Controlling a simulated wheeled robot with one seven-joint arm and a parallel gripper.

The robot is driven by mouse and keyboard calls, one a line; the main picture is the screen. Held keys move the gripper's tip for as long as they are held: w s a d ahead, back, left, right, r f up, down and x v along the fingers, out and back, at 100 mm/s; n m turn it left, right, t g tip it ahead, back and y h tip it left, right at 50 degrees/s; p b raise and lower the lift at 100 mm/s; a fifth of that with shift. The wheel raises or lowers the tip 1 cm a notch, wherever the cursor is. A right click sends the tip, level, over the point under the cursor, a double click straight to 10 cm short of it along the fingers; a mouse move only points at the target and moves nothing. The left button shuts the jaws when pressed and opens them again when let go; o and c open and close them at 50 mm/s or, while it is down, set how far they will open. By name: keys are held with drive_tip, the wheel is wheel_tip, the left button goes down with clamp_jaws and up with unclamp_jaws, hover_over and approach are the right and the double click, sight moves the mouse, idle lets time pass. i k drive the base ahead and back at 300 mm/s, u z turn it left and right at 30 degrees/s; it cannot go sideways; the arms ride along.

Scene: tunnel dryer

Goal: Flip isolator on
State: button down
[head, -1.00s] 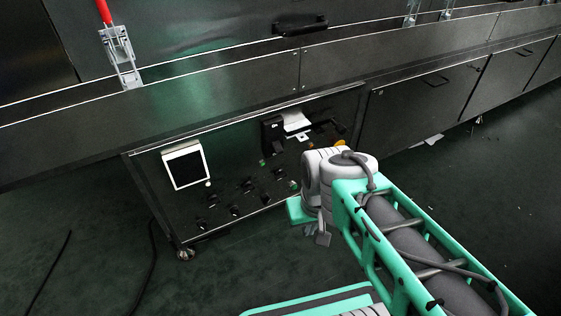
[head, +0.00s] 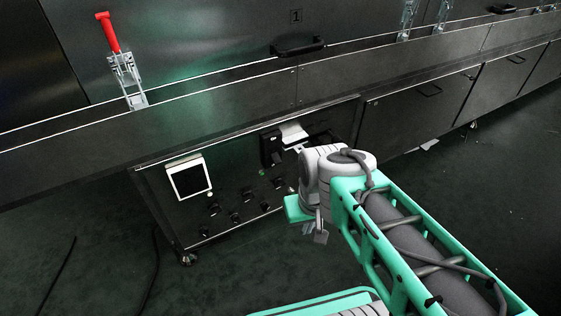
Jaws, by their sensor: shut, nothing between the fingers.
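The control panel (head: 232,226) is a dark cabinet front low on the dryer. It carries a white-framed screen (head: 188,177), several small black knobs and a black switch box (head: 271,149) near its upper right. I cannot tell for sure which fitting is the isolator; the right part of the panel is hidden behind my arm. My gripper (head: 320,236) hangs at the end of my arm, in front of the panel's lower right. Only small grey finger parts show. It is shut and empty, apart from the switch box.
A red-handled toggle clamp (head: 127,75) stands on the ledge at upper left. A black handle (head: 298,47) sits on the upper cover. Dark drawer fronts (head: 415,105) run to the right. Cables lie on the floor at left. The dark floor at right is mostly clear.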

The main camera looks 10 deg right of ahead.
sight(276, 159)
drive_tip(key=k, duration=1.3)
drive_tip(key=u, duration=0.25)
drive_tip(key=i, duration=0.9)
drive_tip(key=u, duration=0.8)
